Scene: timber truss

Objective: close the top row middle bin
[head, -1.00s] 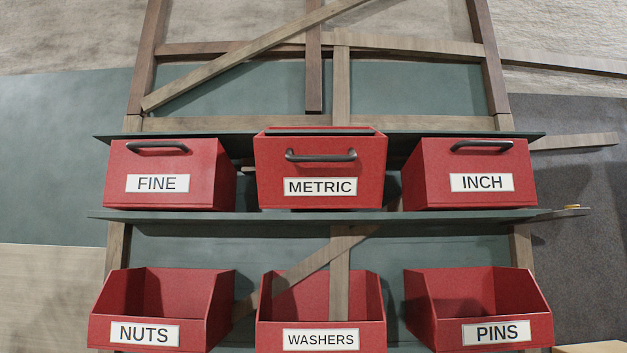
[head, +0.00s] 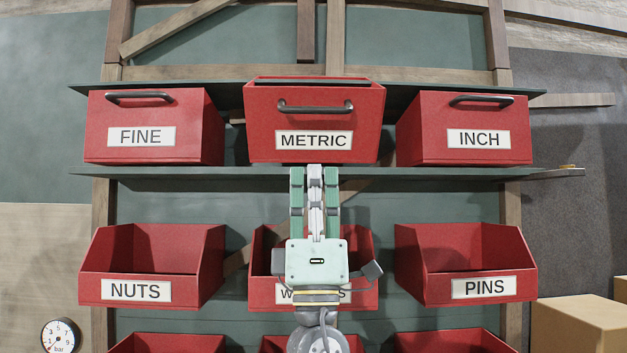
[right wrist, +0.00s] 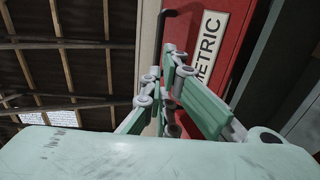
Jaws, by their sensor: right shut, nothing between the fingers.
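The top row middle bin is the red METRIC bin (head: 315,107). It sits further out than its neighbours, with its upper front edge leaning toward me and a thin dark gap along its top. Its dark bar handle (head: 315,107) crosses the front above the label. My right gripper (head: 315,172) is shut and empty, pointing up, with its tips just below the bin's lower front edge in the picture. In the right wrist view the fingers (right wrist: 172,75) are beside the red METRIC front (right wrist: 232,50); I cannot tell whether they touch it. My left gripper is not in view.
The FINE bin (head: 150,108) and INCH bin (head: 470,112) flank it, on a dark shelf (head: 420,181). Open NUTS (head: 150,250), WASHERS (head: 262,262) and PINS (head: 470,252) bins are below. My right arm partly covers WASHERS. Cardboard boxes (head: 578,325) stand lower right.

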